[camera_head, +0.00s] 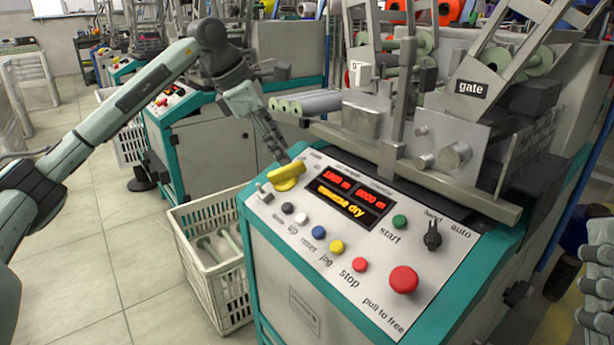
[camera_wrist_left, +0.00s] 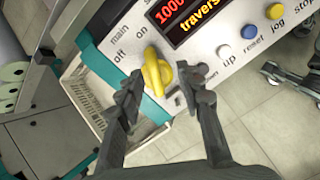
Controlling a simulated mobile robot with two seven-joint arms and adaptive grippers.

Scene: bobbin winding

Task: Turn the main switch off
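The main switch is a yellow rotary knob (camera_head: 287,174) at the top left corner of the machine's sloping control panel (camera_head: 350,260). In the left wrist view the knob (camera_wrist_left: 155,75) has one end toward the "on" label, with "off" and "main" further left. My left gripper (camera_head: 281,157) reaches down to the knob from above. In the wrist view its fingers (camera_wrist_left: 160,92) are apart on either side of the knob's lower end. I see gaps there, so it looks open and not clamped. A jointed grey gripper-like part (camera_wrist_left: 290,80) shows at the wrist view's right edge, its opening unclear.
The display (camera_head: 350,196), several coloured buttons, a black hand/auto selector (camera_head: 432,237) and a red stop knob (camera_head: 403,279) share the panel. A small toggle (camera_head: 264,193) sits close to the yellow knob. A white crate (camera_head: 185,240) stands left of the machine.

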